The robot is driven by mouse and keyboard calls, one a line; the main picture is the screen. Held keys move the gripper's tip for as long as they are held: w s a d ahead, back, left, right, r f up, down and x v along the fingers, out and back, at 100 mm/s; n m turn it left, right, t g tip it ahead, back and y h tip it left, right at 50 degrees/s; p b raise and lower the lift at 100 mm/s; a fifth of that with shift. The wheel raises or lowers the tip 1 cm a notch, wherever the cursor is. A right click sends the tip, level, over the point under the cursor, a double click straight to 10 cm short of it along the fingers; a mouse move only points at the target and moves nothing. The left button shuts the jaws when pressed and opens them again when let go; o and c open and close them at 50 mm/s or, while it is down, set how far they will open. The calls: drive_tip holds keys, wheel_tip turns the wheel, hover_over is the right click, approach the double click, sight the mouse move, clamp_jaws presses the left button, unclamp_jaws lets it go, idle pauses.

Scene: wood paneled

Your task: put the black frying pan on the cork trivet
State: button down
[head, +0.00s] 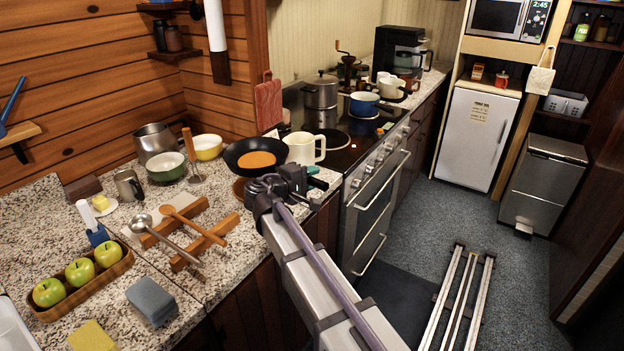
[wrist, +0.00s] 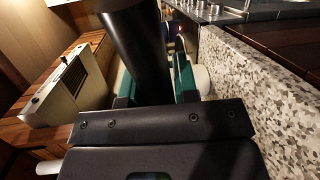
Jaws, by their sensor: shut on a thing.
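The black frying pan (head: 232,158), with a flat orange-brown round in it, is near the counter's front edge in the head view. My gripper (head: 300,182) is at its front right. In the wrist view my gripper (wrist: 155,85), with green-sided fingers, is shut on the pan's thick black handle (wrist: 135,45). A brown rounded edge, probably the cork trivet (head: 239,188), shows just below the pan's front left side. Most of it is hidden by the pan and my gripper. I cannot tell whether the pan touches it.
A cream mug (head: 302,148) stands close behind the pan at right, by the stove (head: 345,155). A yellow bowl (head: 207,147) and a green bowl (head: 166,167) stand left. A wooden rest (head: 190,240) with a ladle and spoon lies in front left. Speckled counter is clear between.

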wheel_tip(320, 180, down, 8)
drive_tip(key=b, duration=0.8)
drive_tip(key=shift+f+b, duration=0.3)
drive_tip(key=shift+f, duration=0.05)
drive_tip(key=shift+c, duration=2.4)
unclamp_jaws()
drive_tip(key=shift+s+r, duration=0.1)
drive_tip(key=shift+a, duration=0.1)
drive_tip(key=p+v, duration=0.1)
drive_tip(key=v, duration=0.9)
drive_tip(key=shift+s+a+p, duration=0.2)
drive_tip(key=shift+s+p, duration=0.1)
drive_tip(key=shift+p, duration=0.1)
